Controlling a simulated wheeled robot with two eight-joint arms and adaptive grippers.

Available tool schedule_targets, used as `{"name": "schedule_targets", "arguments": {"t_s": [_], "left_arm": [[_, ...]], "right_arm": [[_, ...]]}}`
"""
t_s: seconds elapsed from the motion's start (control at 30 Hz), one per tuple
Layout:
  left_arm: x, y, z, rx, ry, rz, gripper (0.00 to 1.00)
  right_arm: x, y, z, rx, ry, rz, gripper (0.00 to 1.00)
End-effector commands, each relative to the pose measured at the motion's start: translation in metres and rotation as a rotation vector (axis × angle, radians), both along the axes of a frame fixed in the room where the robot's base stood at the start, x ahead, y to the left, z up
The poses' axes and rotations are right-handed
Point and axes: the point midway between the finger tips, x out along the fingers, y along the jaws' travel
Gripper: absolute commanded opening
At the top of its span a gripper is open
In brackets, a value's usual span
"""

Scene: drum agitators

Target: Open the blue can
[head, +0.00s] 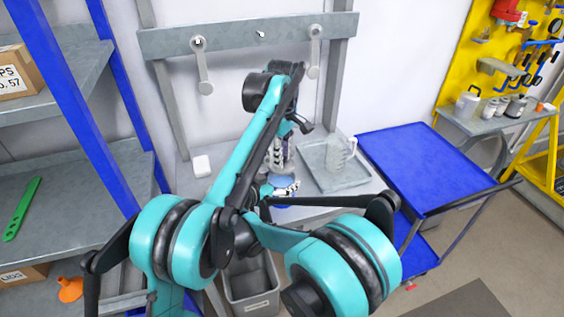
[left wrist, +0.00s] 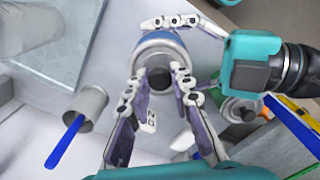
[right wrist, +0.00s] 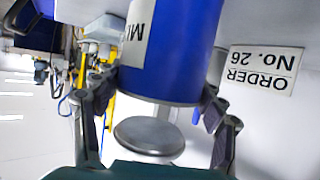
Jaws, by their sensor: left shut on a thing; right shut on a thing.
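The blue can (right wrist: 180,50) fills the upper middle of the right wrist view, which shows the scene upside down. My right gripper (right wrist: 155,103) is shut on the can's body from both sides. In the left wrist view the can (left wrist: 158,43) has a silver, round top (left wrist: 160,56) with a dark centre. My left gripper (left wrist: 157,84) comes over this top, its fingers closed in on either side of the dark centre. A grey disc (right wrist: 148,135) shows beyond the can's rim in the right wrist view; whether it touches the can I cannot tell. In the head view my arms largely hide the can.
A clear jug (head: 340,152) stands on a grey tray (head: 322,178), right of the can. A cup (left wrist: 88,103) with a blue stick is near my left gripper. A white card (right wrist: 265,72) reads ORDER No. 26. A blue cart (head: 420,165) stands right of the bench.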

Motion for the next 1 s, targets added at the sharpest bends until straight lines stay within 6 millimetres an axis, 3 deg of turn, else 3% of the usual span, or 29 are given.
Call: {"name": "schedule_targets", "arguments": {"t_s": [0.13,0.37,0.4,0.5,0.83,1.0], "left_arm": [[0.000,0.000,0.015,0.000,0.000,0.000,0.00],[0.000,0.000,0.018,0.000,0.000,0.000,0.00],[0.000,0.000,0.018,0.000,0.000,0.000,0.00],[0.000,0.000,0.018,0.000,0.000,0.000,0.00],[0.000,0.000,0.018,0.000,0.000,0.000,0.00],[0.000,0.000,0.018,0.000,0.000,0.000,0.00]], "right_arm": [[0.000,0.000,-0.001,0.003,0.002,0.000,0.19],[0.000,0.000,-0.001,0.003,0.002,0.000,0.19],[0.000,0.000,-0.001,0.003,0.002,0.000,0.73],[0.000,0.000,-0.001,0.002,0.001,0.000,0.95],[-0.001,0.001,0.000,0.001,0.001,0.001,0.95],[-0.014,0.012,0.007,0.000,0.001,0.003,0.95]]}}
